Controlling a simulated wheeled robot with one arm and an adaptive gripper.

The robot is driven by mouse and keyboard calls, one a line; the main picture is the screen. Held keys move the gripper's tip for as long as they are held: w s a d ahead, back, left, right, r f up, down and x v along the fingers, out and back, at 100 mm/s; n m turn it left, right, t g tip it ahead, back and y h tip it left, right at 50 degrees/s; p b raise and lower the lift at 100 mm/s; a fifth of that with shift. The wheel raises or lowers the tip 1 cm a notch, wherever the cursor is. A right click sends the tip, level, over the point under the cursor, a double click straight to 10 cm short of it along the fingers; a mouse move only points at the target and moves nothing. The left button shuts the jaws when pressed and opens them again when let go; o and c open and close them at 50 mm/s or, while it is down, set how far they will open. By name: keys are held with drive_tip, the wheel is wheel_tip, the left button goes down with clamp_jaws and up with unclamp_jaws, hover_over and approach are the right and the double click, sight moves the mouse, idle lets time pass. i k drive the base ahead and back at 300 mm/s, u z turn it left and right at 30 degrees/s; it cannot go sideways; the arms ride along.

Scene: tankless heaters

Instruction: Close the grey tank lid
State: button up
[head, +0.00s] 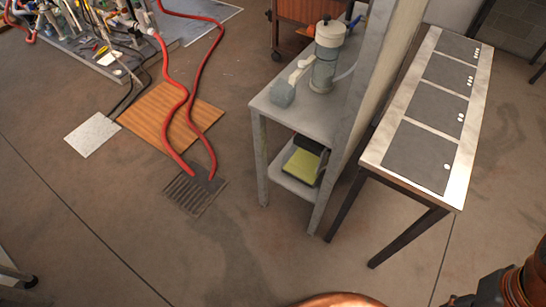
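My gripper does not show. Only copper and dark parts of my own body show along the bottom edge and lower right corner.
The shelf unit (262,107) holds a yellow-green and black item (301,163) on its lower shelf. A long table (457,186) with dark panels stands right of it. Red hoses (184,92) run over a wooden board (158,112) to a floor grate (190,194). The front floor is clear.

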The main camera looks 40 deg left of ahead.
sight(324, 155)
drive_tip(key=u, duration=1.6)
drive_tip(key=k, duration=0.55)
drive_tip(key=u, duration=0.7)
drive_tip(key=i, duration=0.95)
drive_tip(key=z, duration=0.8)
